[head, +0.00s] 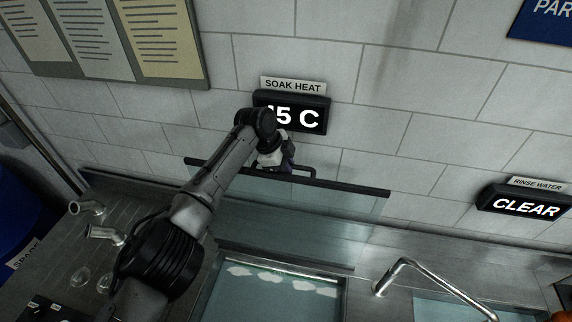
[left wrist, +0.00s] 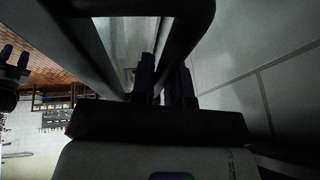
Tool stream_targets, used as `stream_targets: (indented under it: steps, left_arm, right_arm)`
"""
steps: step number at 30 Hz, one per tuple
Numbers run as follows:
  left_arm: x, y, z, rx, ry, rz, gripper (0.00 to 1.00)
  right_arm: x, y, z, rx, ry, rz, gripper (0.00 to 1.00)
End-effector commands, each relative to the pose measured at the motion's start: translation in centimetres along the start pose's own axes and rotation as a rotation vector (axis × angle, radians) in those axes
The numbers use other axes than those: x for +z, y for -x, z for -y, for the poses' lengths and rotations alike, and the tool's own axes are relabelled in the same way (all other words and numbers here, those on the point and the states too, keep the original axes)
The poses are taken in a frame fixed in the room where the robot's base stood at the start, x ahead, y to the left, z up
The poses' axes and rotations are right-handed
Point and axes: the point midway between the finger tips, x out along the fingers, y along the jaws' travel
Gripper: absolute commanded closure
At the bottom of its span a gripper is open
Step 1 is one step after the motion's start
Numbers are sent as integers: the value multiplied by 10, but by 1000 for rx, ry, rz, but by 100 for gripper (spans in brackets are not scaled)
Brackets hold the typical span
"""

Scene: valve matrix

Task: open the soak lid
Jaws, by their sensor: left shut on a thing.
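The soak lid (head: 345,204) is a clear glass panel with a dark top bar, standing raised at the back of the soak basin (head: 212,298), close to the wall. Its dark handle (head: 306,170) sticks up from the bar. My left gripper (head: 284,160) is shut on this handle, partly hidden behind my wrist. In the left wrist view the fingers (left wrist: 172,78) close on the dark handle frame (left wrist: 190,28). The basin below is uncovered at the front and shows water with white foam.
A soak heat display (head: 312,118) on the wall, partly covered by my wrist, reads "15 C" or similar. A rinse water display (head: 525,203) reads "CLEAR". A metal faucet (head: 405,264) stands right of the basin. Glassware (head: 106,234) lies on the left counter.

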Motion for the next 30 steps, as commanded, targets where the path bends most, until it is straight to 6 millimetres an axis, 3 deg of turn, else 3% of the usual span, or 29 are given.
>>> stream_targets:
  steps: [2, 3, 9, 20, 30]
  left_arm:
    - [3, -5, -2, 8, 3, 4, 100]
    - [3, -5, -2, 8, 3, 4, 81]
    - [2, -3, -1, 5, 2, 2, 62]
    - [1, 5, 0, 0, 1, 0, 61]
    - [2, 64, 0, -1, 1, 2, 61]
  right_arm:
    - [0, 0, 0, 1, 1, 0, 61]
    - [0, 0, 0, 1, 1, 0, 61]
    - [0, 0, 0, 0, 0, 0, 61]
    - [0, -2, 2, -5, -6, -1, 61]
    - [5, -19, 3, -7, -8, -2, 61]
